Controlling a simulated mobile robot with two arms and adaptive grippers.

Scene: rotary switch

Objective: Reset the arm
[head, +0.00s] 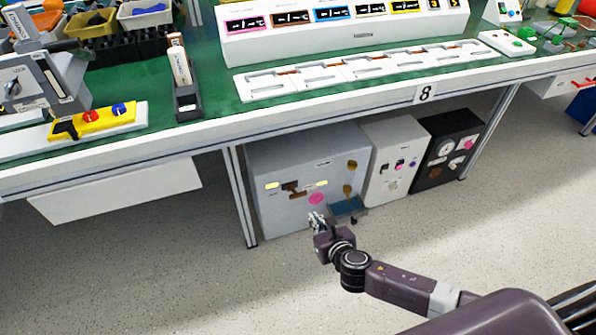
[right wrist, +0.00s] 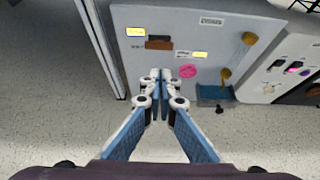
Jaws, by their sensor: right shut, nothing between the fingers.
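My right gripper (head: 316,219) is low in front of the large grey cabinet (head: 275,165) under the workbench, on a dark purple arm that comes in from the lower right. In the right wrist view its two fingers (right wrist: 160,76) are together with nothing between them. The fingertips overlap the lower part of the cabinet in that view; I cannot tell whether they touch it. The cabinet front has a brown part (right wrist: 158,43), a pink round mark (right wrist: 187,71), yellow labels and brass-coloured knobs (right wrist: 226,75). My left gripper is in neither view.
A small blue tray-like part (head: 348,207) is at the cabinet's lower right. A white box (head: 393,140) and a black box (head: 437,170) stand to the right. A table leg (head: 243,195) is left of the cabinet. The speckled floor (head: 180,270) in front is clear.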

